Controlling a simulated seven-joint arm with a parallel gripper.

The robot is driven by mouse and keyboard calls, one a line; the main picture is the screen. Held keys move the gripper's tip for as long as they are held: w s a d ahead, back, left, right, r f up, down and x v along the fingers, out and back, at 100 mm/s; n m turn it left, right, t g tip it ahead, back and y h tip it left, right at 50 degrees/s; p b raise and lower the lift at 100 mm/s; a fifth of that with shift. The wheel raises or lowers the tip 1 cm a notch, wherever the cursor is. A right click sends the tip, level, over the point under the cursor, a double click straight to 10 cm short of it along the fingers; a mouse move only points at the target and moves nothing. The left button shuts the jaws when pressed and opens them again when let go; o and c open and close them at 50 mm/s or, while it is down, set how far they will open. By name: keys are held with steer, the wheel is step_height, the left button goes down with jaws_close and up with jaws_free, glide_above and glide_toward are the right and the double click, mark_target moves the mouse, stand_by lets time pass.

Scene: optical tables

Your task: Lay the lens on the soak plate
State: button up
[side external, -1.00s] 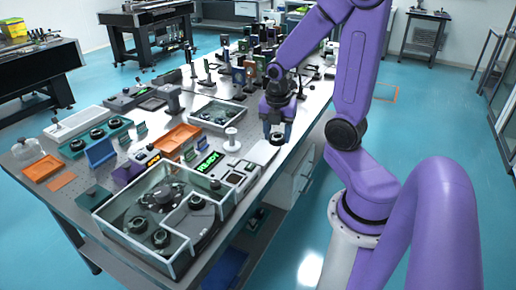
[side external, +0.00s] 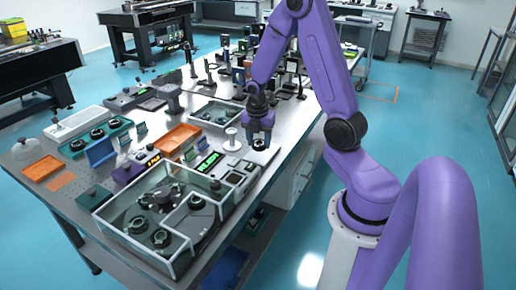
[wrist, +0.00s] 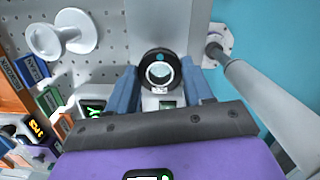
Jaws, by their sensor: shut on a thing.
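The lens (wrist: 160,72) is a clear disc in a black ring mount. It sits between the two blue fingers of my gripper (wrist: 161,88), which is shut on it. In the side view my gripper (side external: 260,141) holds the lens low over a pale square plate (side external: 257,157) at the table's right edge, which looks like the soak plate. The gripper and lens cover part of this plate. In the wrist view a pale surface (wrist: 187,28) lies behind the lens. I cannot tell whether the lens touches the plate.
A green READY display (side external: 209,162) stands left of the plate. A white spool-shaped post (side external: 232,141) stands close left of my gripper. A clear-walled bin (side external: 160,215) with several mounts is nearer the camera. An orange tray (side external: 178,138) lies further left.

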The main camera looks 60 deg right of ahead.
mark_target(258, 143)
steer(key=shift+w+d+f, duration=0.1)
steer(key=shift+w+f, duration=0.05)
steer(key=shift+f, duration=0.15)
steer(key=shift+w+f, duration=0.1)
steer(key=shift+f, duration=1.5)
steer(key=shift+f, duration=0.15)
steer(key=o, duration=1)
steer(key=shift+o, duration=0.2)
